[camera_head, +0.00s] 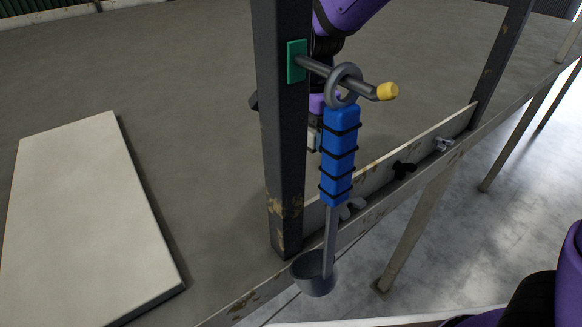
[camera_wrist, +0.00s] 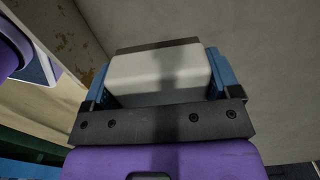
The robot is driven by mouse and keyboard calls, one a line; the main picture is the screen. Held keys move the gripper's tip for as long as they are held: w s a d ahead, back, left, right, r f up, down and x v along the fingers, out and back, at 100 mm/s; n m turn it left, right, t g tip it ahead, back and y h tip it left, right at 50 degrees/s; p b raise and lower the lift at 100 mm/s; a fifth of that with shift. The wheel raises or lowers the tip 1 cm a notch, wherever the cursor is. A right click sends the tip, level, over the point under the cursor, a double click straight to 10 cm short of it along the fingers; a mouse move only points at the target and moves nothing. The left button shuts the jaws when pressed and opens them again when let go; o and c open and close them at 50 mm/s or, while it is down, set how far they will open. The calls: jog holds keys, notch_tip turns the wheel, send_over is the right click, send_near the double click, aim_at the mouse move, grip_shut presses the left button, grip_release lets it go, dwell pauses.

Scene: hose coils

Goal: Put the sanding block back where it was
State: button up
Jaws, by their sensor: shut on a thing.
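The sanding block (camera_wrist: 160,80) is a pale grey-white block with a dark strip along its far edge. It fills the space between the two blue fingers of my gripper (camera_wrist: 159,72) in the wrist view. My gripper is shut on it. In the head view my purple arm comes down behind the dark post, and the gripper is mostly hidden by the post and a hanging ladle. Only a small pale patch, perhaps the block, shows there beside the blue handle. I cannot tell whether the block touches any surface.
A dark upright post (camera_head: 279,150) carries a yellow-tipped peg (camera_head: 387,91). A ladle with a blue handle (camera_head: 338,155) hangs from it by a ring. A low rail with wing nuts (camera_head: 403,170) runs along the edge. A pale slab (camera_head: 85,220) lies at left; the grey surface around it is clear.

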aim_at(308, 169)
notch_tip(308, 169, down, 10)
jog(key=shift+r, duration=0.15)
dwell(0.4)
jog(key=o, duration=0.7)
